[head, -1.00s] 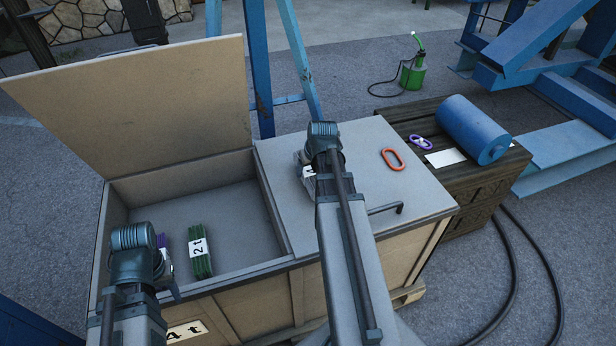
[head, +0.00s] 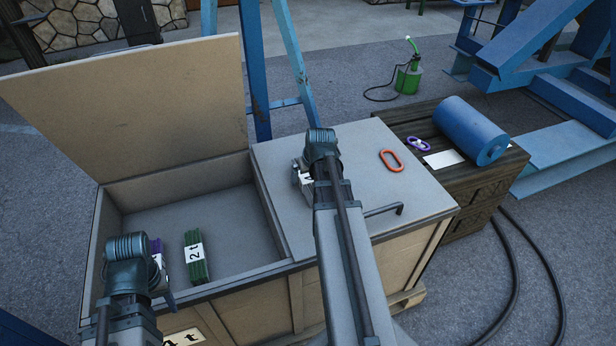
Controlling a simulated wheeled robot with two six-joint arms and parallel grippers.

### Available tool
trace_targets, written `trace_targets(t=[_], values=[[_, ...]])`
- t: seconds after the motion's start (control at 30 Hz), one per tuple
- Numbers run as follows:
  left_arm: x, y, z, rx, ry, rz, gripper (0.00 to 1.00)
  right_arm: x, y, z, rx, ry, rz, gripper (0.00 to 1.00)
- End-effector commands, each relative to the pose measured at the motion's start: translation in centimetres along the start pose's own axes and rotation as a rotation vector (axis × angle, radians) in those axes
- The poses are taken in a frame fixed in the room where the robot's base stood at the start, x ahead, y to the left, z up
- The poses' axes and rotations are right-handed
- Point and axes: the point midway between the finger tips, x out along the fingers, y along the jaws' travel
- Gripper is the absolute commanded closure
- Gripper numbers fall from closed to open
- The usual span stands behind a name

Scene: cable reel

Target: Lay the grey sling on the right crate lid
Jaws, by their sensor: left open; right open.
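The right crate lid (head: 365,196) is shut, a flat grey top with a bar handle. My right gripper (head: 303,180) is over its left part, mostly hidden behind its own wrist, and is open. A small grey-and-white piece shows at the wrist's left side; I cannot tell whether it is the grey sling with its label or only gripper parts. My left gripper (head: 164,292) is open at the left of the open compartment, beside a purple sling (head: 155,247) that is mostly hidden by the wrist. A green sling (head: 195,262) labelled 2 t lies in that compartment.
The left lid (head: 130,110) stands raised behind the open compartment. An orange link (head: 390,160) lies on the right lid. A dark wooden crate (head: 505,175) to the right holds a blue cylinder (head: 470,130), a purple shackle (head: 418,145) and a white card (head: 443,158). The right lid's front right is clear.

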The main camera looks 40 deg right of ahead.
Motion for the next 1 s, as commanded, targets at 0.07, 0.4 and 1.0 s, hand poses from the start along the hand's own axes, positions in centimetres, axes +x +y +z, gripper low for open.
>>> trace_targets(t=[0.07, 0.4, 1.0], values=[[-0.2, 0.0, 0.0, 0.000, 0.000, 0.000, 0.50, -0.2, 0.0, -0.1, 0.000, 0.000, 0.000, 0.00], [-2.9, -0.3, 0.2, 0.000, 0.000, 0.000, 0.50, -3.1, 0.0, -0.2, 0.000, 0.000, 0.000, 0.00], [-11.0, -1.1, 0.7, -0.001, 0.000, 0.000, 0.50, -11.9, 0.0, -0.2, 0.000, 0.000, 0.000, 0.00]])
